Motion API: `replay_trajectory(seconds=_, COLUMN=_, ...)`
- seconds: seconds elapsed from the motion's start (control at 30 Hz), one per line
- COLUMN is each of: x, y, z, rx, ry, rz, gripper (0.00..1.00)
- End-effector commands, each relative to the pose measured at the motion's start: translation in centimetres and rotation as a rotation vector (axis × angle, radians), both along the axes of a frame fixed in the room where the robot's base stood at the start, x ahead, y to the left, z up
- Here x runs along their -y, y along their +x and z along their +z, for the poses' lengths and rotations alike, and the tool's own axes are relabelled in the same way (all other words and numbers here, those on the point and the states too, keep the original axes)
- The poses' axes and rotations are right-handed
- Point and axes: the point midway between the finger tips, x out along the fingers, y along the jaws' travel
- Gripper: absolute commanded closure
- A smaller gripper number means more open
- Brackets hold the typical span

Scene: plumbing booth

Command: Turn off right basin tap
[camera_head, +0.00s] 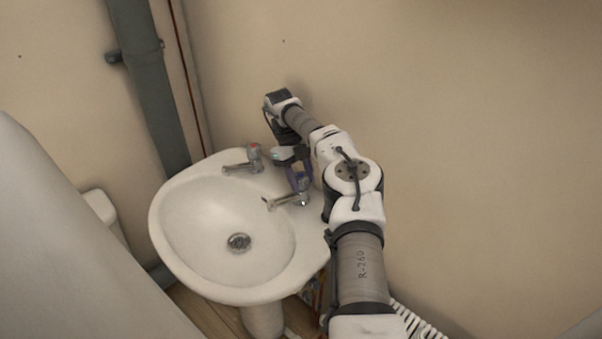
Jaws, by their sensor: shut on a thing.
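The white basin (180,215) stands against the wall with two chrome taps on its back ledge. The right tap (286,201) has its spout pointing left over the bowl. My gripper (300,183) reaches down from above onto the top of this tap. Its fingers are shut on the tap's handle, which they mostly hide. The left tap (243,165), with a red mark on top, stands clear of my gripper. I cannot tell whether water runs from the right tap.
A dark drain (239,242) lies in the bowl. A grey pipe (148,85) runs down the wall at the left. A pale curved surface (60,240) fills the lower left. The wall on the right is bare, and some items sit under the basin.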

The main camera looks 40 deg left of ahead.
Motion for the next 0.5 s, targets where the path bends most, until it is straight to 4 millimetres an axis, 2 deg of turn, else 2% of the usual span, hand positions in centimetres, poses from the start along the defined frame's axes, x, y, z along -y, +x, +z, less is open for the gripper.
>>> replay_trajectory(seconds=0.2, x=0.01, y=0.08, z=0.17, rx=0.003, ry=0.001, rz=-0.092, gripper=0.8)
replay_trajectory(seconds=0.5, x=0.01, y=0.07, z=0.09, rx=0.002, ry=0.002, rz=-0.135, gripper=0.8)
